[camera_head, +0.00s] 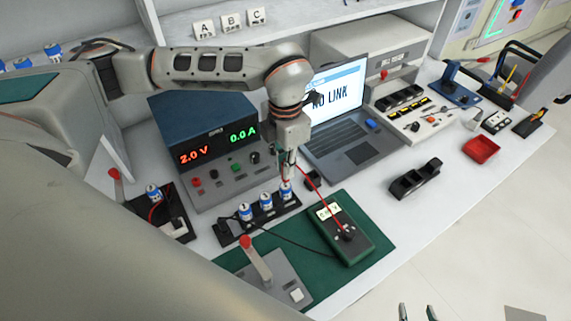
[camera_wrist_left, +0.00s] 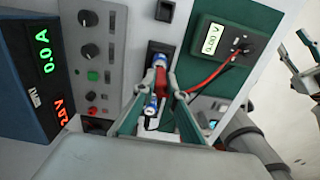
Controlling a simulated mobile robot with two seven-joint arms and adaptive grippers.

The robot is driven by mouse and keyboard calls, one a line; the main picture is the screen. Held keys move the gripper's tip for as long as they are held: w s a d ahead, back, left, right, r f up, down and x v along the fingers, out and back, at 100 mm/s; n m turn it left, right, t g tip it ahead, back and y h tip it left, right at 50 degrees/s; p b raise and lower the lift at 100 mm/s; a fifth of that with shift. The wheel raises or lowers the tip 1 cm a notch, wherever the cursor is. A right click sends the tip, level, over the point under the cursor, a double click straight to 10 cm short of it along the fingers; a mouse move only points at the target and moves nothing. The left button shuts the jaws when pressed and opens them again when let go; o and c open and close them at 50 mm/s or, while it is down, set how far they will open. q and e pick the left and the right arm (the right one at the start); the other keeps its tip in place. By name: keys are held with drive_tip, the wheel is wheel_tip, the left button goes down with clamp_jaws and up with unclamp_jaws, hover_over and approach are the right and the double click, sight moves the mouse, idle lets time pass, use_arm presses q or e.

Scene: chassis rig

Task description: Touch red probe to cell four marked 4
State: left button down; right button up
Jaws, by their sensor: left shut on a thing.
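My left gripper (camera_head: 288,172) is shut on the red probe, which also shows in the left wrist view (camera_wrist_left: 160,64). It is over the right end of a black cell holder (camera_head: 228,232). Cells with blue and white bands stand in the holder; I see one at the left (camera_head: 246,212), one in the middle (camera_head: 266,202) and one under the gripper (camera_head: 286,191). The number 4 is not readable. I cannot tell whether the probe tip touches a cell. A red lead runs from the probe to the green multimeter (camera_head: 355,244). My right gripper (camera_head: 418,313) is open and empty at the bottom edge.
The power supply (camera_head: 214,136) reads 2.0 V and 0.0 A behind the holder. A laptop (camera_head: 350,140) shows "NO LINK". A red-knobbed lever (camera_head: 255,258) stands in front, and another cell stand (camera_head: 170,222) is at left. A black lead crosses the green mat (camera_head: 375,228).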

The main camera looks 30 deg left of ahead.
use_arm(q)
drive_tip(key=shift+f, duration=0.35)
idle(1.1)
drive_tip(key=shift+r+p, duration=1.2)
drive_tip(key=shift+r, duration=1.1)
drive_tip(key=shift+r+p, duration=0.45)
drive_tip(key=shift+r, duration=0.25)
